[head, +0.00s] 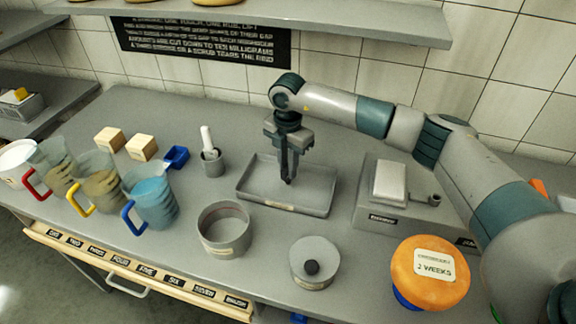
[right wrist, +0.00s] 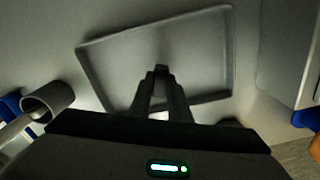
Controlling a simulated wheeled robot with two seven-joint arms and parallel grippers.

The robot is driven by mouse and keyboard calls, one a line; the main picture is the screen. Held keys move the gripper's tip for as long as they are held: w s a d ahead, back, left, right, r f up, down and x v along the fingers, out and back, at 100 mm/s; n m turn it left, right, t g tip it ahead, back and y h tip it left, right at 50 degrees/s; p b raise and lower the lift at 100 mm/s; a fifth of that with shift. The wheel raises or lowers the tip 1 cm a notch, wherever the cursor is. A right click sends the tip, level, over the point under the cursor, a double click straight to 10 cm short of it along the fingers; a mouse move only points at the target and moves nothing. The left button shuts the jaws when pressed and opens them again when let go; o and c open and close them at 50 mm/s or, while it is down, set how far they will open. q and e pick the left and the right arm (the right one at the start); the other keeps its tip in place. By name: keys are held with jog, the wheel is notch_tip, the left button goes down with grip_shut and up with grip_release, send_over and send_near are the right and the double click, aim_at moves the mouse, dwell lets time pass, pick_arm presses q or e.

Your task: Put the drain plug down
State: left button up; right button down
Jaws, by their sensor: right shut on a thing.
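My right gripper (head: 288,178) points down over the shallow grey tray (head: 319,211) and is shut. Its fingertips also show in the right wrist view (right wrist: 162,78), with the tray (right wrist: 90,70) below them. A small dark piece, which I take to be the drain plug (right wrist: 161,70), is pinched between the fingertips. It is mostly hidden by the fingers, and I cannot tell whether it touches the tray floor. The tray otherwise looks empty. My left gripper is not in view.
Left of the tray is a grey cup (head: 212,162) with a white-handled tool. In front are an open grey ring mould (head: 224,232) and a round grey lidded piece with a black knob (head: 314,252). A scale (head: 380,215) and an orange cheese wheel (head: 430,290) stand right. Jugs (head: 152,200) stand left.

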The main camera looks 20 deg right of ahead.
jog(key=shift+f, duration=0.5)
jog(key=shift+f, duration=0.2)
jog(key=c, duration=1.7)
grip_release()
jog(key=shift+o, duration=0.2)
jog(key=shift+r, duration=0.3)
